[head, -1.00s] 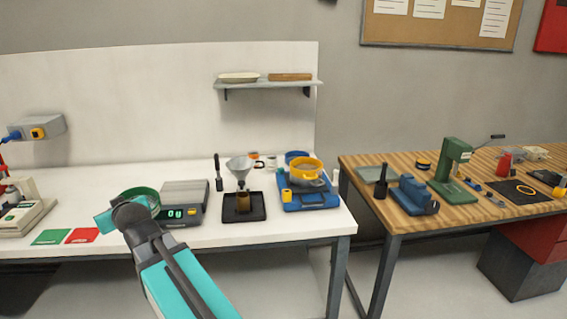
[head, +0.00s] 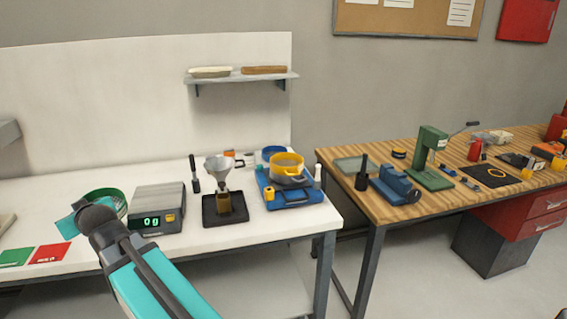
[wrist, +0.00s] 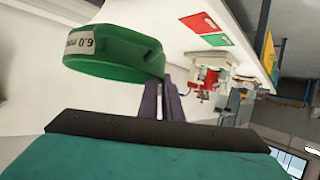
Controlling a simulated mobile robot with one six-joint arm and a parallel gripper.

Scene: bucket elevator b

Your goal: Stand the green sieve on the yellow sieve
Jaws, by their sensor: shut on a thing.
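The green sieve (head: 112,193) is held above the left part of the white bench, left of the scale, and partly hidden behind my arm. In the wrist view the green sieve (wrist: 115,55) shows its side wall with a "6.0 m…" label, and it looks tilted there. My gripper (wrist: 164,98) is shut on its near edge. The yellow sieve (head: 288,158) sits on the blue shaker (head: 305,193) at the bench's right end, well apart from the green sieve.
The scale (head: 157,201) and a funnel stand on a black tray (head: 224,218) lie between the two sieves. A blue sieve or pan (head: 271,152) is behind the yellow one. A shelf (head: 240,78) hangs above. A wooden bench (head: 440,195) stands to the right.

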